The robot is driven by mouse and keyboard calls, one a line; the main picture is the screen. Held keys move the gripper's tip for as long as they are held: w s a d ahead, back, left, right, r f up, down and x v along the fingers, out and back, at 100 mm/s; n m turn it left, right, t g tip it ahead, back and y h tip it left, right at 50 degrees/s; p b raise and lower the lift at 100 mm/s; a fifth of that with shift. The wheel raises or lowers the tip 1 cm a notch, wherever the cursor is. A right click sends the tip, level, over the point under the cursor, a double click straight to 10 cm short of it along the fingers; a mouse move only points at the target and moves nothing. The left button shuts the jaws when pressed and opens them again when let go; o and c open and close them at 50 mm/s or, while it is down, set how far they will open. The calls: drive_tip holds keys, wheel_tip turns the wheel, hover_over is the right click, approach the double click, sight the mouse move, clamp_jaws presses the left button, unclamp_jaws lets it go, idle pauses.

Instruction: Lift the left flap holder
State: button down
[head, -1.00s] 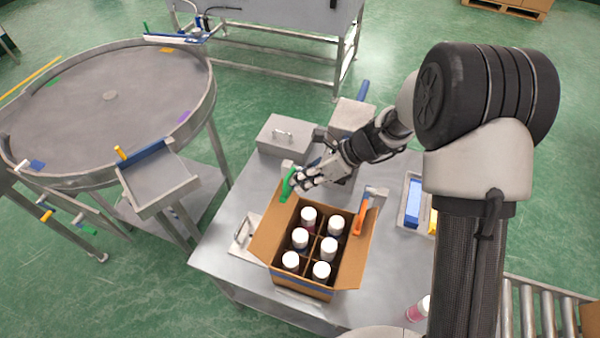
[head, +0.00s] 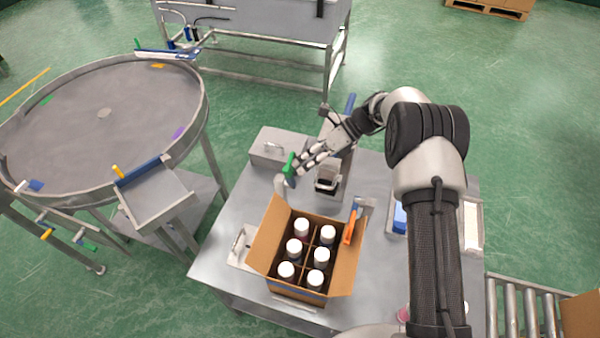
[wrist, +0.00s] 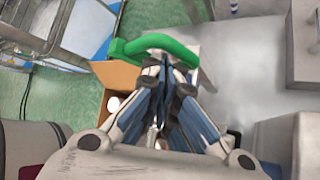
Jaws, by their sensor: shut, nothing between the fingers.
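The left flap holder has a green handle (head: 289,170) and stands raised behind the box's back left corner, clear of the left flap. My gripper (head: 298,168) is shut and empty, with its fingertips close beside the green handle. In the wrist view the green handle (wrist: 150,42) arches across just beyond the fingertips (wrist: 167,62); whether they touch it I cannot tell. The cardboard box (head: 297,291) stands open with its left flap (head: 265,237) leaning outward. Several white-capped bottles sit in its compartments.
The right flap holder (head: 350,226) with its orange handle lies at the right flap. A grey metal box (head: 270,146) stands at the back left of the table. A blue bin (head: 399,217) is at the right. A round turntable (head: 100,125) stands left, apart from the table.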

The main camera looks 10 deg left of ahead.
drive_tip(key=shift+w+d+f+b, duration=0.1)
drive_tip(key=shift+w+f+b, duration=0.1)
drive_tip(key=shift+w+b, duration=0.4)
drive_tip(key=shift+w+f+b, duration=0.25)
drive_tip(key=shift+w+b, duration=0.15)
drive_tip(key=shift+w, duration=0.45)
drive_tip(key=shift+w+d+f+b, duration=0.1)
drive_tip(key=shift+w+f+b, duration=0.1)
drive_tip(key=shift+w+b, duration=0.4)
drive_tip(key=shift+w, duration=0.15)
drive_tip(key=v, duration=0.7)
drive_tip(key=shift+r, duration=0.2)
drive_tip(key=shift+w+d+r, duration=0.1)
drive_tip(key=shift+w+d, duration=0.05)
